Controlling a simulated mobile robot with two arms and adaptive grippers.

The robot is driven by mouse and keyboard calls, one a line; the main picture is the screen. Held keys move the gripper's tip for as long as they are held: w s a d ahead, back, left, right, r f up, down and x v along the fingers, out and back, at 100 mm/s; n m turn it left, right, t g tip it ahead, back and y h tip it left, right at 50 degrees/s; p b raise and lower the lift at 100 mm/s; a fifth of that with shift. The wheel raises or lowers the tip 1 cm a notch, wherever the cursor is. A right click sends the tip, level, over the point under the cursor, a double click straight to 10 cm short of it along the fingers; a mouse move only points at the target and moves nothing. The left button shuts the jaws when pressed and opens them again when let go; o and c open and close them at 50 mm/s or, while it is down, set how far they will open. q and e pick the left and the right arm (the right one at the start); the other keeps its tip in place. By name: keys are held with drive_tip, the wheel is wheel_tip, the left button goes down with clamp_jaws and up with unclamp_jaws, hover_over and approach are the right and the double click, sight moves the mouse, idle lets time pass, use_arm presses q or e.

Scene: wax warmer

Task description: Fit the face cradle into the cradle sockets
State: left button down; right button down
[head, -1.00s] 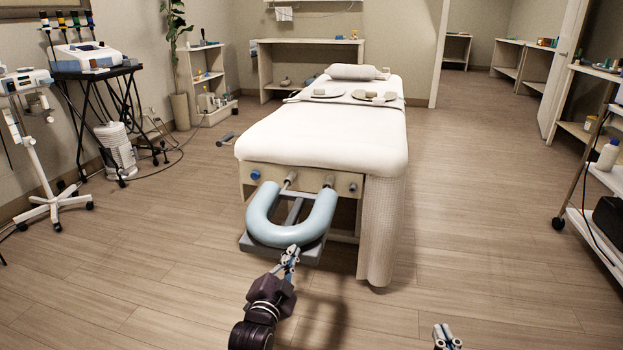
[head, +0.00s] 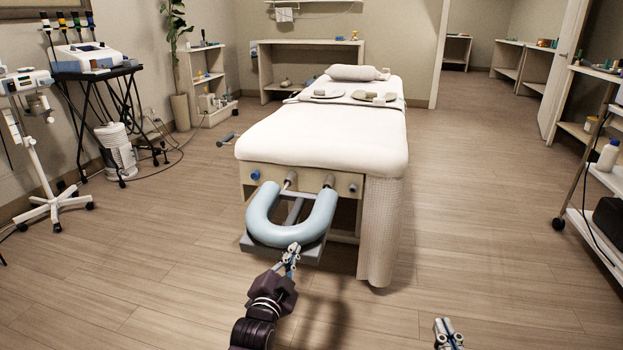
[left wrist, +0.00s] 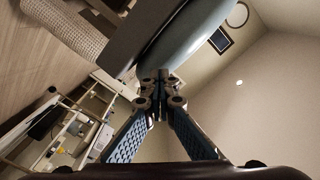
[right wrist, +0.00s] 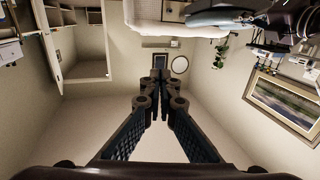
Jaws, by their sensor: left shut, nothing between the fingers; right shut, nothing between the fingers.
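The face cradle (head: 259,217) is a light blue, U-shaped pad at the near end of the massage table (head: 325,132). Its two metal rods (head: 290,179) point at the table's wooden end panel (head: 310,180); I cannot tell whether they are inside the sockets. My left gripper (head: 294,247) is shut and empty, at the cradle's near curved edge. In the left wrist view its fingertips (left wrist: 158,77) overlap the cradle pad (left wrist: 190,45); contact is unclear. My right gripper (head: 444,322) is shut and empty, low at the right, away from the cradle.
A grey shelf (head: 252,246) sits under the cradle. A white cover (head: 382,235) hangs at the table's right corner. A trolley (head: 590,190) stands at the right, a wheeled stand (head: 45,170) at the left.

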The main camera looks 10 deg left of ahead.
use_arm(q)
drive_tip(key=shift+r, duration=0.1)
idle(0.5)
